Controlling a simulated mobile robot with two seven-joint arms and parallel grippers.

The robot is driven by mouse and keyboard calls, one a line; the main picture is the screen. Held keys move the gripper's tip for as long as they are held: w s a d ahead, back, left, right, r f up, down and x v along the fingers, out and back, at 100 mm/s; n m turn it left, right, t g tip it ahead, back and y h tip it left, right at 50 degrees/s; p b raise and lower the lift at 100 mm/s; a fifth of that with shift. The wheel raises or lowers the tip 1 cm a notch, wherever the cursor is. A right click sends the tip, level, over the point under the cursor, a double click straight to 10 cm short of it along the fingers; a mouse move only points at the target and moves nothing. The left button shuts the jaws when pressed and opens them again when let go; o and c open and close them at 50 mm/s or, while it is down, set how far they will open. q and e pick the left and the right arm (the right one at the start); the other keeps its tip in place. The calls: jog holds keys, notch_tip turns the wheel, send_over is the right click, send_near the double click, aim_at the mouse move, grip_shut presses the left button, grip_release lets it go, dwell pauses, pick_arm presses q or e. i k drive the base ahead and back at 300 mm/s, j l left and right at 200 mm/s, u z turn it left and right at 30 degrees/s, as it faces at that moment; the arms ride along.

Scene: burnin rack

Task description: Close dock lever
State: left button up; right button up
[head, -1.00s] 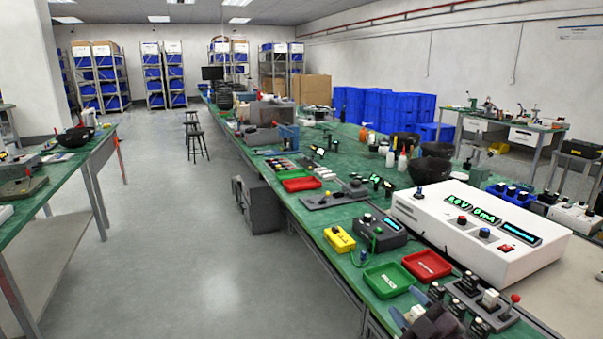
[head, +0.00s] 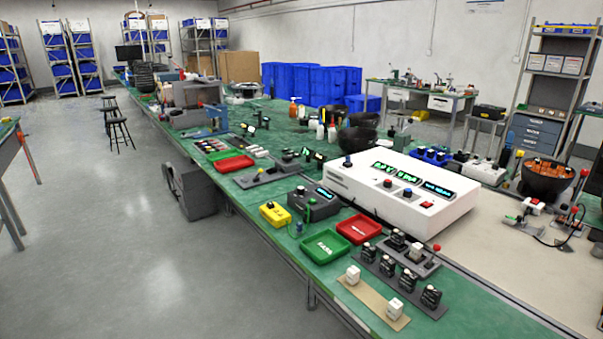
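A small grey dock (head: 424,271) sits on the green bench in front of the large white console. A white block (head: 416,252) stands upright in it, beside a dark block. At the dock's right end, a lever with a red knob (head: 437,247) sticks up, tilted slightly to the right. The lever is small in this view, and I cannot tell exactly how far it is turned. Neither of my grippers is in view, and nothing touches the lever.
The white console (head: 350,195) stands behind the dock. A dark strip with several black modules (head: 387,266) and a tan strip with two white blocks (head: 372,300) lie in front. Red (head: 359,229) and green (head: 326,246) trays are to the left. Open floor (head: 150,260) lies left.

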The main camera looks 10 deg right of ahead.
aim_at(436, 247)
jog(key=z, duration=1.25)
